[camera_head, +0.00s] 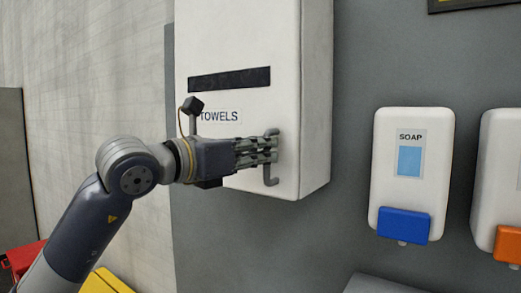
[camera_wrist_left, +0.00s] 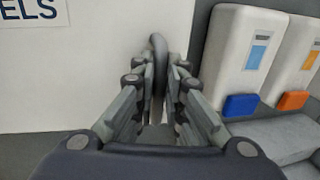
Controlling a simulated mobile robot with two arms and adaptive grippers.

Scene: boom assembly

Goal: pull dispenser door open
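The towel dispenser (camera_head: 313,100) is a tall white box on the grey wall, marked TOWELS, with a dark slot across its front door (camera_head: 230,45). The door looks flush with the box, with no gap showing. A grey vertical handle (camera_head: 270,181) stands near the door's lower right edge. My left gripper (camera_head: 271,150) reaches in from the left along the door, its fingers at the handle. In the left wrist view the handle (camera_wrist_left: 158,50) stands between the fingers of the gripper (camera_wrist_left: 160,75), which are closed in on it from both sides. My right gripper is out of view.
A white soap dispenser (camera_head: 411,165) with a blue lever hangs to the right, and another with an orange lever (camera_head: 508,243) beyond it. A grey surface (camera_head: 380,284) lies below them. Red and yellow objects (camera_head: 105,282) are at the lower left.

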